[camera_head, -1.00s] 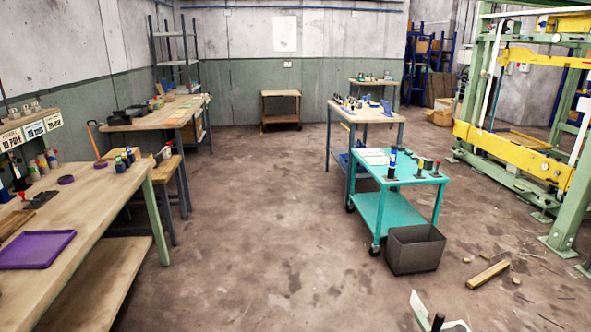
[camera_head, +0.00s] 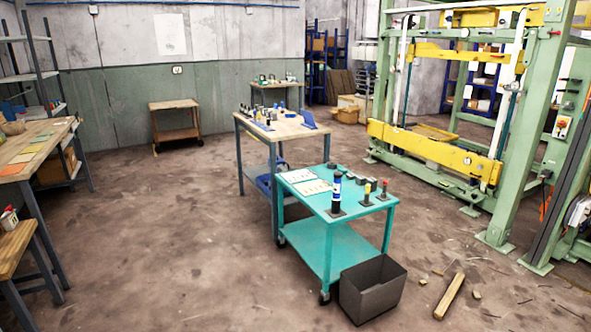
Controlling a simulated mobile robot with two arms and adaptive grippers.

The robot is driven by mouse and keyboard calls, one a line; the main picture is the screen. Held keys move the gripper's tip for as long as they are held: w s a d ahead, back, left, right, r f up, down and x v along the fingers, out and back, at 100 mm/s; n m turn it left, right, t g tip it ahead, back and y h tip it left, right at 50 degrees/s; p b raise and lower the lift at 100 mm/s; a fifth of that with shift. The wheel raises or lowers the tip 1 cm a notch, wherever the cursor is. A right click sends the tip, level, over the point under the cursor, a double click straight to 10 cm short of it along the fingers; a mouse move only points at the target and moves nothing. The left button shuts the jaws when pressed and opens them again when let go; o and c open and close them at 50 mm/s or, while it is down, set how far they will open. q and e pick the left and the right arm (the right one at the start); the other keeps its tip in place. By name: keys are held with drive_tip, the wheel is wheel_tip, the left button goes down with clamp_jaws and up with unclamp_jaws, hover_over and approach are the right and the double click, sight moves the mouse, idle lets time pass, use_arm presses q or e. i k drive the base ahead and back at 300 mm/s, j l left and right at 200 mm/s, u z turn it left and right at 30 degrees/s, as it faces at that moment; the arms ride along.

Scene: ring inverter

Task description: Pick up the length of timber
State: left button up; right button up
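The length of timber (camera_head: 449,296) lies on the concrete floor at the lower right, just right of the dark grey bin. It is a pale wooden bar, tilted, with its far end up and to the right. Small wood offcuts (camera_head: 476,295) lie around it. Neither of my grippers shows in the head view now.
The dark bin (camera_head: 371,290) stands beside the teal cart (camera_head: 327,232), close to the timber. A green and yellow frame machine (camera_head: 437,150) stands behind at the right. A wooden-topped table (camera_head: 275,128) is behind the cart. The floor at centre left is clear.

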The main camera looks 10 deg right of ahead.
sight(443, 305)
drive_tip(key=i+l+z, duration=0.1)
drive_tip(key=i+z, duration=0.85)
drive_tip(key=i+j+z, duration=0.25)
drive_tip(key=z, duration=0.25)
drive_tip(key=i+j+z, duration=0.45)
drive_tip(key=i, duration=0.1)
drive_tip(key=u, duration=0.8)
drive_tip(key=i+u, duration=0.1)
drive_tip(key=u, duration=0.65)
drive_tip(key=i+u, duration=0.1)
drive_tip(key=u, duration=1.45)
drive_tip(key=l+u, duration=0.15)
drive_tip(key=u, duration=0.65)
drive_tip(key=l+u, duration=0.1)
drive_tip(key=u, duration=0.7)
drive_tip(key=l+u, duration=0.1)
drive_tip(key=u, duration=1.45)
drive_tip(key=k+z, duration=0.25)
drive_tip(key=z, duration=0.2)
drive_tip(key=k+z, duration=0.25)
drive_tip(key=z, duration=0.2)
drive_tip(key=k+z, duration=0.6)
